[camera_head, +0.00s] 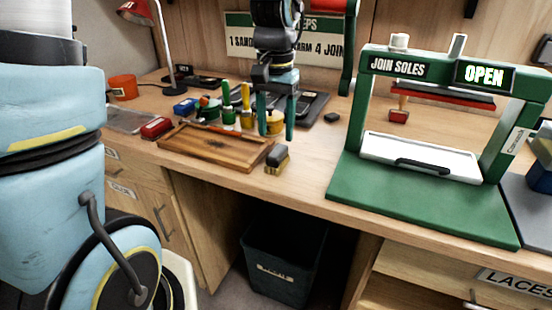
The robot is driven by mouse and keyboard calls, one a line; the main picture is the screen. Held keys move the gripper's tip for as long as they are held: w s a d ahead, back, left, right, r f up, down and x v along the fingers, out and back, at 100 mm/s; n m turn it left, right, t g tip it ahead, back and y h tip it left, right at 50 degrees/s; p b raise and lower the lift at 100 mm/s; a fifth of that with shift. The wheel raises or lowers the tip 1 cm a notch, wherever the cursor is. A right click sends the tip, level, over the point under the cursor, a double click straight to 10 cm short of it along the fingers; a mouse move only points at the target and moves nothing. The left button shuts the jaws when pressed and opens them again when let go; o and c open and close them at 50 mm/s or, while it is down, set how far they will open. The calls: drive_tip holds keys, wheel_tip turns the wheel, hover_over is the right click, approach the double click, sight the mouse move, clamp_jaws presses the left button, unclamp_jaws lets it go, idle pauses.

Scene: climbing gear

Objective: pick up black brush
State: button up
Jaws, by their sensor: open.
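A small brush (277,160) with a dark back and a tan lower part stands on the workbench (310,180), just off the right end of the wooden tray. My gripper (276,130) points straight down with its two teal fingers apart. In the picture its fingertips are just above the brush, apart from it. I cannot tell the exact height or depth between them. Nothing shows held between the fingers; a yellow jar (272,122) is seen behind them.
A wooden tray (215,146) lies left of the brush. Several tools and jars stand behind it. A red block (156,128) is at the left. A green press (425,205) fills the right. A dark bin (282,255) stands below the bench's front edge.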

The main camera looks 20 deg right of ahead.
sight(277, 150)
drive_tip(key=f, duration=0.3)
drive_tip(key=f+p, duration=0.1)
drive_tip(key=f, duration=0.3)
drive_tip(key=shift+w+d+f, duration=0.1)
drive_tip(key=shift+d+f, duration=0.1)
drive_tip(key=shift+f, duration=0.1)
clamp_jaws()
